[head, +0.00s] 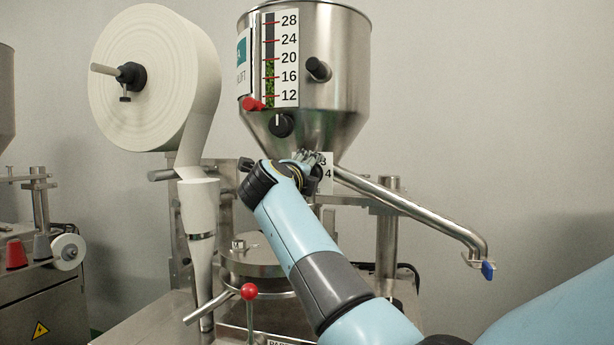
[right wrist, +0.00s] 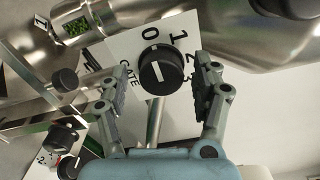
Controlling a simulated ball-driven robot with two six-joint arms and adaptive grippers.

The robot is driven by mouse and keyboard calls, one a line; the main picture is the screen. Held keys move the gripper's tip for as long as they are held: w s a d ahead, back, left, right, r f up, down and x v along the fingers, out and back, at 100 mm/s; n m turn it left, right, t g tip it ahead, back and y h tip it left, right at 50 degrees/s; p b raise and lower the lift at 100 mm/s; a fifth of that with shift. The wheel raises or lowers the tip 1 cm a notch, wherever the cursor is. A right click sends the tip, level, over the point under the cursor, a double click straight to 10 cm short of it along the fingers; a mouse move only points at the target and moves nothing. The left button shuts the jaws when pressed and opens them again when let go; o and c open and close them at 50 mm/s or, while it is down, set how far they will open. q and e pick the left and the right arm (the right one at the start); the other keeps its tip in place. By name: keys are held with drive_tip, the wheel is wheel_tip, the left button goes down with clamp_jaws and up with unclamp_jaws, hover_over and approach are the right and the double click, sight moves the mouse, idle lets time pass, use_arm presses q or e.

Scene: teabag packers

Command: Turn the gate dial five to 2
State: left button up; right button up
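The gate dial (right wrist: 162,70) is a round black knob with a white line, on a white plate (right wrist: 128,52) marked GATE with 0, 1 and 2 visible. In the head view my right gripper (head: 310,160) is under the hopper and hides the dial; only the plate's edge (head: 327,175) with 3 and 4 shows. My left gripper is not in view.
The steel hopper (head: 345,70) has a level scale (head: 287,60) and black knobs (head: 281,124) above my gripper. A bent steel pipe (head: 410,207) slopes down to the right. A paper roll (head: 150,80) and a red-ball lever (head: 249,291) stand to the left.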

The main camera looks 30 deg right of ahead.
drive_tip(key=shift+a, duration=0.1)
drive_tip(key=v, duration=0.7)
drive_tip(key=shift+s, duration=0.2)
idle(0.3)
